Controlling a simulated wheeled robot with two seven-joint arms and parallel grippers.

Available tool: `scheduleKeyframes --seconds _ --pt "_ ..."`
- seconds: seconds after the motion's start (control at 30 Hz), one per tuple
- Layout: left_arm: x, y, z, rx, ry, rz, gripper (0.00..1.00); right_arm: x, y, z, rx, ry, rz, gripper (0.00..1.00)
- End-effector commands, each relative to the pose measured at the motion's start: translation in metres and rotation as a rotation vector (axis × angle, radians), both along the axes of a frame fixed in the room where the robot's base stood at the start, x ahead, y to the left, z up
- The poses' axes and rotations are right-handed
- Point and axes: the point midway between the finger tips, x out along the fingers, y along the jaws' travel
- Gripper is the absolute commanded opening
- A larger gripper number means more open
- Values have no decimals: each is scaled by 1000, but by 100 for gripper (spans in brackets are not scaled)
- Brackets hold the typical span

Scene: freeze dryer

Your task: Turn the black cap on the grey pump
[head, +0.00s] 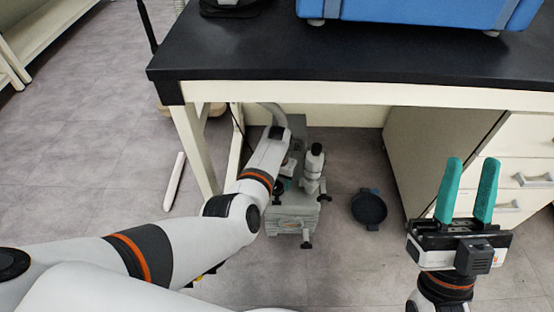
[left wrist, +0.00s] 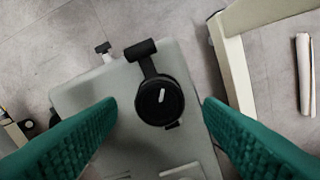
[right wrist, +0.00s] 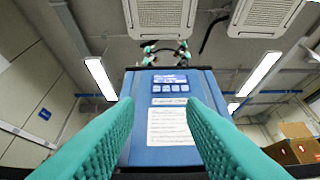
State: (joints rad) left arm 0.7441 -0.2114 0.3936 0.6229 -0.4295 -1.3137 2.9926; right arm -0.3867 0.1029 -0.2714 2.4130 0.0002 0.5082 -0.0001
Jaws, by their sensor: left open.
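The grey pump (head: 291,216) stands on the floor under the bench. In the left wrist view its grey top (left wrist: 90,98) carries a round black cap (left wrist: 160,100) with a white pointer mark and a black cylinder beside it. My left gripper (left wrist: 159,106) is open above the pump, with one teal finger on each side of the cap and visible gaps between. In the head view, my left arm hides much of the left gripper and part of the pump. My right gripper (head: 467,192) is open and empty, fingers pointing up, right of the bench's underspace.
The black bench top (head: 350,60) overhangs the pump, with a blue machine (head: 420,12) on it. A bench leg (head: 194,148) stands left of my left arm. A dark round pan (head: 369,208) lies on the floor right of the pump, near the drawer cabinet (head: 440,140).

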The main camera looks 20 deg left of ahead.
Motion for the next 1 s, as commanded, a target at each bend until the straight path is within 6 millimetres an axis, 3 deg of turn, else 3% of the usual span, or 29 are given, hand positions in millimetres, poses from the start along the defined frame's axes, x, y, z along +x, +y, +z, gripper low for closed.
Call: scheduleKeyframes --seconds 0.2,0.5,0.73,1.0 --pt "0 0 21 0 -1 -1 61 31 4 -22 -76 253 -14 36" --pt "0 -1 46 -1 -1 0 61 58 3 -69 -176 602 -33 36" --pt "0 -1 67 -1 -1 0 61 63 -2 -111 -246 871 -47 36" --pt "0 -1 87 -1 -1 -1 61 55 -11 -152 -311 1132 -60 36"
